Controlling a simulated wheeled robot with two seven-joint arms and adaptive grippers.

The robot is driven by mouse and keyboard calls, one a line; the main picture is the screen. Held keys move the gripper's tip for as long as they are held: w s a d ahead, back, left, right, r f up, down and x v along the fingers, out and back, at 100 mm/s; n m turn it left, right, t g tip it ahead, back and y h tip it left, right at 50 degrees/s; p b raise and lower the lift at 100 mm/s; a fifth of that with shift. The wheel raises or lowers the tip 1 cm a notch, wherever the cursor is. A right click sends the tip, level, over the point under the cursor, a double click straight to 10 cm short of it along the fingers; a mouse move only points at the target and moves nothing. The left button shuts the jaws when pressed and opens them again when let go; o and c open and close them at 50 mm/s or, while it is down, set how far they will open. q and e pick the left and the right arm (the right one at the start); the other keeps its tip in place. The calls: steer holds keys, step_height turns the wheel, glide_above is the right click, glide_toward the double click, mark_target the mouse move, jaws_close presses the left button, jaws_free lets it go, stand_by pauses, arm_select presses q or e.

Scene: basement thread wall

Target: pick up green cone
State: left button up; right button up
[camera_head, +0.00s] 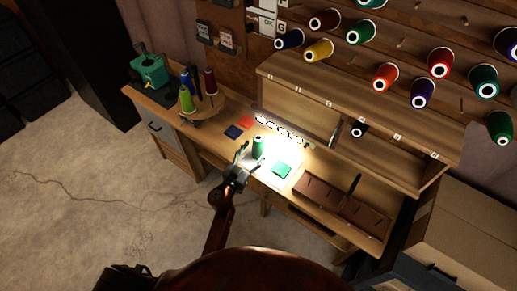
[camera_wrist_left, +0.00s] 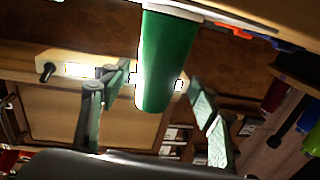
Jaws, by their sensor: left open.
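The green cone (camera_head: 258,147) stands upright on the lit part of the wooden bench. My left gripper (camera_head: 251,158) is open right at the cone, on its near side. In the left wrist view the green cone (camera_wrist_left: 166,65) appears upside down between the spread fingers of my left gripper (camera_wrist_left: 160,80). There is a visible gap between the cone and the right-hand finger; whether the left-hand finger touches it I cannot tell. My right gripper is not in view.
A round stand (camera_head: 212,107) with several cones is at left. A brown divided tray (camera_head: 345,207) is at right. A shelf (camera_head: 290,92) stands behind, below wall-mounted cones.

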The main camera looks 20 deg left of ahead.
mark_target(259, 144)
arm_select(q)
steer(key=x, duration=0.4)
steer(key=shift+d+r+b, duration=0.1)
steer(key=shift+b, duration=0.3)
steer(key=shift+s+r, duration=0.1)
steer(key=shift+c, duration=0.4)
steer(key=c, duration=1.4)
steer(key=shift+r, duration=0.15)
